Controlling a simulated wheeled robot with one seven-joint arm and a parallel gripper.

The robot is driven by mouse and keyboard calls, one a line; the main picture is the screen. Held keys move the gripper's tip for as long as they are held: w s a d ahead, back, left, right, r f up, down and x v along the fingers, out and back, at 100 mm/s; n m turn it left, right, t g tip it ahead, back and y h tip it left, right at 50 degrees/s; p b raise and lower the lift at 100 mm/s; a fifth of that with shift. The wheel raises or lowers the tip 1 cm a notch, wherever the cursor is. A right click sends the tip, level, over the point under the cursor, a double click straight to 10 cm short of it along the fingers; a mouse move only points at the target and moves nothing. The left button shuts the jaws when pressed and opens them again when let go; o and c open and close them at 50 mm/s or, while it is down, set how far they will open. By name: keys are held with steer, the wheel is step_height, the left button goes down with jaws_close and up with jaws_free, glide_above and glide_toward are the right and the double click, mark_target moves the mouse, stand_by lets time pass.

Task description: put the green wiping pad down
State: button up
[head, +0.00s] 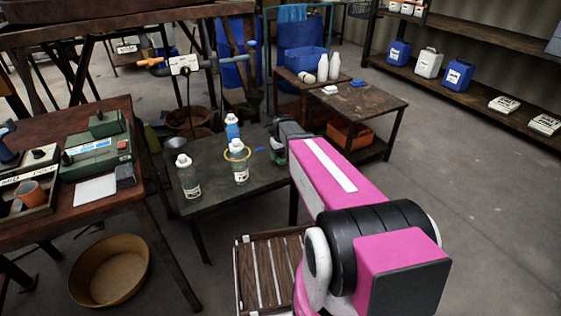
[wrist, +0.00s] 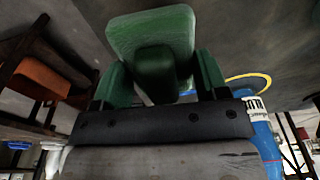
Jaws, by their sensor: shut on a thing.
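The green wiping pad (wrist: 150,32) fills the top middle of the wrist view, its block-shaped grip (wrist: 155,72) towards me. My gripper (wrist: 160,82) is shut on that grip, with a finger on either side. In the head view my gripper (head: 278,152) is over the right end of a dark low table (head: 210,202). The pad is mostly hidden there by my arm and gripper. I cannot tell whether its underside touches the tabletop.
The blue bottle (wrist: 262,135) is close beside my gripper. An orange crate (head: 349,134) sits under the neighbouring table.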

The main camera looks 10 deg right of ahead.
mark_target(280, 159)
steer(key=shift+f, duration=1.95)
steer(key=shift+f, duration=0.2)
steer(key=o, duration=1)
steer(key=shift+r, duration=0.1)
steer(key=r, duration=0.4)
steer(key=s+r, duration=0.1)
steer(key=r, duration=0.7)
steer(key=shift+s+d, duration=0.25)
steer(key=s+f+m, duration=0.1)
steer(key=s, duration=0.9)
steer(key=s+f+m+g, duration=0.1)
steer(key=s+f+m, duration=0.1)
steer(key=s, duration=0.8)
steer(key=shift+a+m, duration=0.2)
steer(key=shift+m, duration=0.1)
